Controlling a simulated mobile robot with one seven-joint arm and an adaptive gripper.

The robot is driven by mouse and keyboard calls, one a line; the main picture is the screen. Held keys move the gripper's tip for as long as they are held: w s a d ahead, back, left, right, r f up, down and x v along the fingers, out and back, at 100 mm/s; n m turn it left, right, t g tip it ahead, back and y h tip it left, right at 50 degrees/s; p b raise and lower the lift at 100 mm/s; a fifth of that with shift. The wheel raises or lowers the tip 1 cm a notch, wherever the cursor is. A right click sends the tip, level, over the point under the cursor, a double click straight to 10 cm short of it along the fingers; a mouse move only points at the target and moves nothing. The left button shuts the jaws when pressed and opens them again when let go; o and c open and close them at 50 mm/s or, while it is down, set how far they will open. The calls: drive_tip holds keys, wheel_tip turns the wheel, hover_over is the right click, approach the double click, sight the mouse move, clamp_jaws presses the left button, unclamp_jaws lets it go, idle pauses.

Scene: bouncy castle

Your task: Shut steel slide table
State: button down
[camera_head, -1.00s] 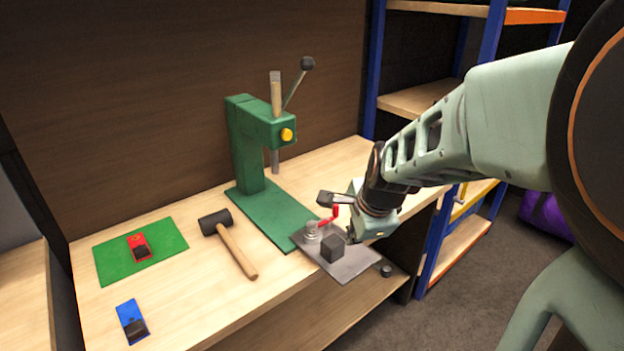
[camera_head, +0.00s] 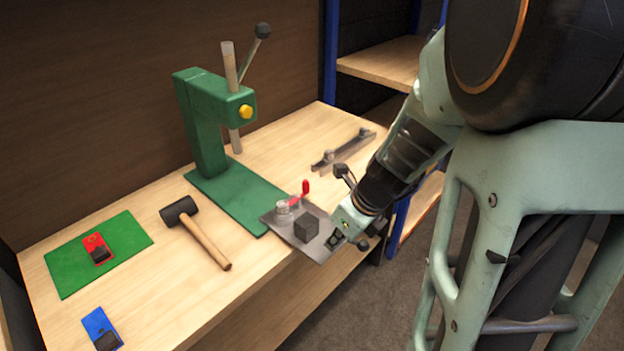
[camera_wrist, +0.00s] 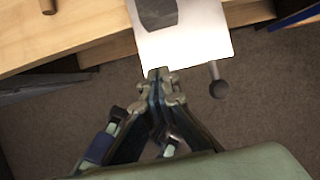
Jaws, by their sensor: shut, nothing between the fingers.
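The steel slide table (camera_head: 322,254) is a grey plate at the bench's front edge, jutting out past it. It carries a dark block (camera_head: 306,228) and, at the back left, a round fitting with a red-handled crank (camera_head: 304,190). In the wrist view the plate (camera_wrist: 197,42) looks pale, with a round dark knob (camera_wrist: 219,89) on a rod at its outer end. My gripper (camera_head: 335,240) is shut and empty at the plate's outer end. In the wrist view its fingertips (camera_wrist: 158,74) meet the plate's edge; I cannot tell whether they touch.
A green press (camera_head: 205,125) stands behind the plate. A mallet (camera_head: 205,238), a green mat (camera_head: 75,268) with a red item, and a blue item (camera_head: 99,323) lie left. A metal bar (camera_head: 343,149) lies at the back right. Shelves (camera_head: 385,62) stand behind.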

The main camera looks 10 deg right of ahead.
sight(308, 241)
drive_tip(key=b+x, duration=0.1)
drive_tip(key=x, duration=0.3)
drive_tip(key=shift+f, duration=0.15)
drive_tip(key=shift+w+a+r+p, duration=0.2)
drive_tip(key=shift+w+a, duration=0.15)
drive_tip(key=shift+w, duration=0.15)
drive_tip(key=shift+w+a+r+p, duration=0.15)
drive_tip(key=shift+w+a, duration=0.2)
drive_tip(key=shift+w, duration=0.2)
drive_tip(key=shift+w+a, duration=0.4)
drive_tip(key=shift+w, duration=0.2)
drive_tip(key=shift+w+a+r+p, duration=0.15)
drive_tip(key=shift+w+a+p, duration=0.15)
drive_tip(key=shift+w+p, duration=0.1)
drive_tip(key=w+a+p, duration=0.3)
drive_tip(key=w, duration=0.1)
drive_tip(key=w+a+p, duration=0.3)
drive_tip(key=w, duration=0.1)
drive_tip(key=w+a+p, duration=0.3)
drive_tip(key=w, duration=0.2)
drive_tip(key=shift+a, duration=0.3)
drive_tip(key=shift+w+a, duration=0.15)
drive_tip(key=shift+w, duration=0.15)
